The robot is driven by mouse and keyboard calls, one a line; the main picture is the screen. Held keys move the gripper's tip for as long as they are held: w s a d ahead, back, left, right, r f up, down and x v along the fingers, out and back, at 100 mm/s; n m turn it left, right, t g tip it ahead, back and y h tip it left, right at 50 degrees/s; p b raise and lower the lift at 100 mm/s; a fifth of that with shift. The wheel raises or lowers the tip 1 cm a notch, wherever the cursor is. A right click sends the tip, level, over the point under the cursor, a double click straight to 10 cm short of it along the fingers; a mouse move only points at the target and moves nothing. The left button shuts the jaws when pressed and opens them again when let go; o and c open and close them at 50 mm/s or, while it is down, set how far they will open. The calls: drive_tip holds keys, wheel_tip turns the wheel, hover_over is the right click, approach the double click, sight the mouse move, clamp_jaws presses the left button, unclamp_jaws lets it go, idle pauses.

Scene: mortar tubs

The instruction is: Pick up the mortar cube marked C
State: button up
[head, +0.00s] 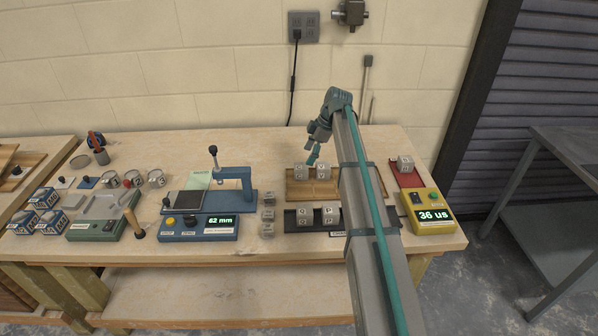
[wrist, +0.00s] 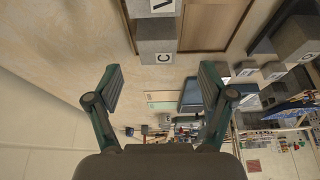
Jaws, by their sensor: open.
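In the wrist view a grey cube (wrist: 155,35) shows a white label with a dark C on its lower face. It lies beyond my gripper (wrist: 162,82), toward the top edge. Another white label with a partly cut-off letter shows above it. My gripper is open, with nothing between its fingers. In the head view my gripper (head: 313,155) hangs above the wooden tray (head: 292,190), close over two grey cubes, a left one (head: 301,171) and a right one (head: 323,172). I cannot read the C in the head view.
A black tray (head: 291,222) with grey cubes stands in front of the wooden one. Several small cubes (head: 267,214) stand to its left. A blue press (head: 235,180) is farther left. A yellow meter (head: 428,215) and red tray (head: 405,179) stand right.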

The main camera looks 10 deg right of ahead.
sight(302, 166)
drive_tip(key=shift+w+p+x, duration=0.2)
drive_tip(key=shift+p+x, duration=1.05)
drive_tip(key=shift+x, duration=2.35)
drive_tip(key=shift+a+r, duration=0.1)
drive_tip(key=c, duration=1.5)
